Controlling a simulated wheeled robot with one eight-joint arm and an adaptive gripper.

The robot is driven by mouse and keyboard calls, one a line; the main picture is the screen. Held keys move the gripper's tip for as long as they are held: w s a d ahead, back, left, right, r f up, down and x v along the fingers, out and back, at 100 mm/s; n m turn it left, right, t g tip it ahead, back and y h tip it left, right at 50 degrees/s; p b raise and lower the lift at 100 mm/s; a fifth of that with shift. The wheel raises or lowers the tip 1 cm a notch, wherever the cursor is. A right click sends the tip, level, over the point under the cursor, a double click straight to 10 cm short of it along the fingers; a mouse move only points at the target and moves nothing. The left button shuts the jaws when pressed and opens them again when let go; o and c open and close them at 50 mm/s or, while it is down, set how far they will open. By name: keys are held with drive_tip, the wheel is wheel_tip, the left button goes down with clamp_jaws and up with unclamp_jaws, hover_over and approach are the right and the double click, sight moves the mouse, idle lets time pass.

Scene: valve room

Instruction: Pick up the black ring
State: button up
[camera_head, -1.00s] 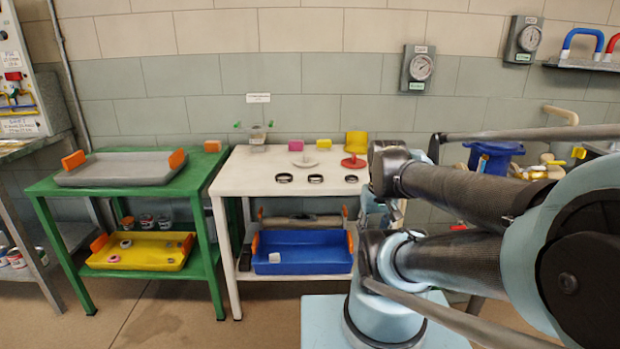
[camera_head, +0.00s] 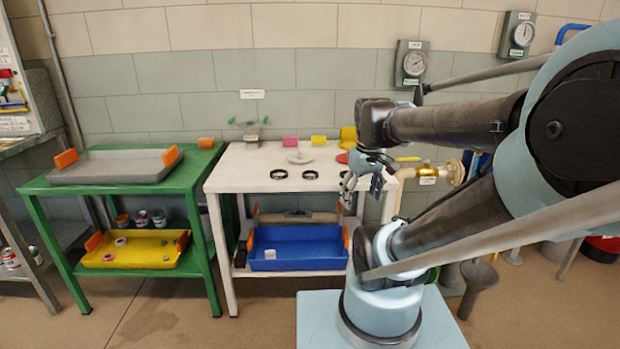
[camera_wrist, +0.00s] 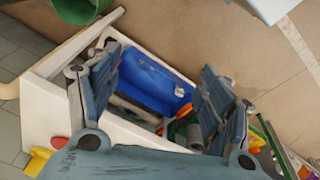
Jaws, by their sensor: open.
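Several black rings lie in a row on the white table, among them a left ring (camera_head: 279,174) and a middle ring (camera_head: 310,175). A third ring at the right (camera_head: 344,174) is partly hidden by my gripper. My gripper (camera_head: 362,190) is at the right front corner of the table, apart from the left and middle rings. In the wrist view my gripper (camera_wrist: 160,68) is open and empty, its two fingers wide apart. No black ring can be made out clearly in the wrist view.
The white table (camera_head: 235,172) carries a pink block (camera_head: 290,141), yellow pieces and a red disc at the back. A blue tray (camera_head: 298,262) is on its lower shelf. A green table (camera_head: 200,184) with a grey tray (camera_head: 117,170) stands to the left. A pipe with a valve (camera_head: 428,174) is right.

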drive_tip(key=w+a+r+n+g, duration=0.1)
drive_tip(key=w+a+r+n, duration=0.2)
drive_tip(key=w+r+n, duration=0.35)
drive_tip(key=w+a+r+n, duration=0.3)
drive_tip(key=w, duration=0.7)
drive_tip(key=w+a+r+n, duration=0.1)
drive_tip(key=w+a+n, duration=0.3)
drive_tip(key=w, duration=0.3)
drive_tip(key=w+a+r+n, duration=0.1)
drive_tip(key=w+a+n, duration=0.35)
drive_tip(key=w, duration=0.35)
drive_tip(key=shift+g, duration=0.4)
wheel_tip(320, 180, down, 12)
drive_tip(key=shift+s+d+r, duration=0.1)
drive_tip(key=shift+d+r, duration=0.05)
drive_tip(key=shift+s+d+f, duration=0.1)
drive_tip(key=shift+f, duration=1.4)
drive_tip(key=shift+s+f, duration=0.1)
drive_tip(key=shift+f, duration=1.35)
drive_tip(key=c, duration=1)
